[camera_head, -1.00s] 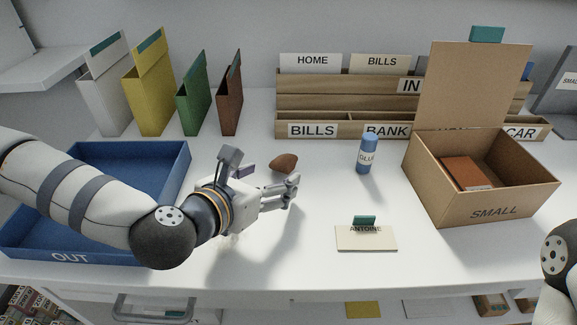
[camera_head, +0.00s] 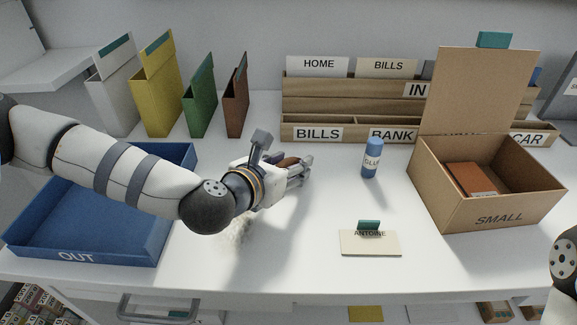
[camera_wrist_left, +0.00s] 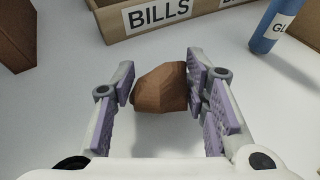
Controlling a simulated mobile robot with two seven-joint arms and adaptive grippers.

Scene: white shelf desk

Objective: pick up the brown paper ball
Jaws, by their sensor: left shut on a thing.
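The brown paper ball (camera_wrist_left: 160,88) is a faceted brown lump. In the left wrist view it sits between the two purple-padded fingers of my left gripper (camera_wrist_left: 162,95), which is shut on it. In the head view my left gripper (camera_head: 300,169) is low over the white desk, left of the glue stick, and its fingers hide much of the ball (camera_head: 289,161). My right gripper is not in view; only a piece of my right arm shows at the right edge.
A blue glue stick (camera_head: 371,158) stands to the right. The open cardboard box (camera_head: 483,203) marked SMALL is further right. A wooden organizer (camera_head: 300,132) stands behind, and the blue OUT tray (camera_head: 110,255) lies left, under my arm. A name card (camera_head: 370,244) lies in front.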

